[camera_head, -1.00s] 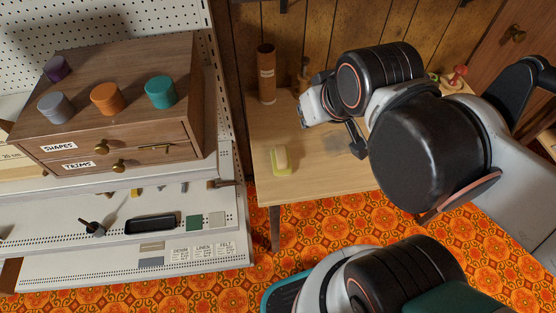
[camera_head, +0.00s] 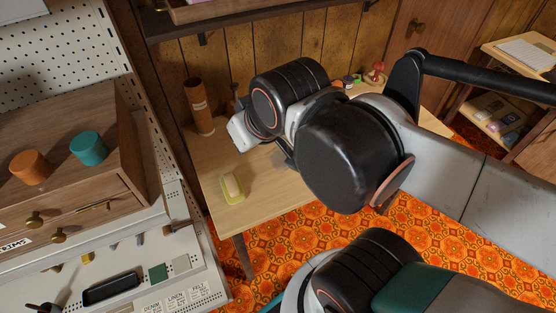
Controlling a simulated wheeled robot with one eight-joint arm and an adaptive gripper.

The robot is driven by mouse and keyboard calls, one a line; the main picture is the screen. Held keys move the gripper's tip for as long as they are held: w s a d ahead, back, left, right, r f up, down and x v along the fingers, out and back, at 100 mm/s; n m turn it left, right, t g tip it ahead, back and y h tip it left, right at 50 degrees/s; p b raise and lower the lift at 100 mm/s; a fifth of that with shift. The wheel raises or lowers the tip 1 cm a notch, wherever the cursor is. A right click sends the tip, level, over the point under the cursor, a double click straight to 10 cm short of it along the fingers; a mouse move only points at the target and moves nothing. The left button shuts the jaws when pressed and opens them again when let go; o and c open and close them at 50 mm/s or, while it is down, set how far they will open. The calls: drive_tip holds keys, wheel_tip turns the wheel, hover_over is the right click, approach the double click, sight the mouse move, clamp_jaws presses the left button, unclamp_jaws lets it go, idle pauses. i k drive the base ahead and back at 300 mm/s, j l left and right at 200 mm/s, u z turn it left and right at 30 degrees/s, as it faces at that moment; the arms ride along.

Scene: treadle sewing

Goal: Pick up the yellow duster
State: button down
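A small yellow-green item with a pale cream top (camera_head: 232,187) lies on the wooden table near its front left edge. It is the only yellow thing of that kind that I see, and it looks like the duster. My arm reaches over the table from the right. My gripper (camera_head: 284,151) is mostly hidden behind my arm's dark joints; only a dark part shows above the tabletop, to the right of the duster and apart from it. I cannot see whether its fingers are open or shut.
A brown cylinder (camera_head: 199,107) stands at the table's back left (camera_head: 215,216). A drawer cabinet (camera_head: 80,205) with orange and teal spools stands on shelving at the left. Small items, including a red-topped one (camera_head: 376,72), sit at the table's back right. A wall shelf (camera_head: 240,21) hangs above.

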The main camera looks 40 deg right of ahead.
sight(231, 185)
drive_tip(key=z, duration=0.5)
drive_tip(key=j+z, duration=0.35)
drive_tip(key=k+j+z, duration=0.15)
drive_tip(key=j+z, duration=0.15)
drive_tip(key=j, duration=0.2)
drive_tip(key=k+j+z, duration=0.1)
drive_tip(key=j+z, duration=0.25)
drive_tip(key=k+j, duration=0.15)
drive_tip(key=j, duration=0.2)
drive_tip(key=k+j, duration=0.1)
drive_tip(key=j, duration=0.25)
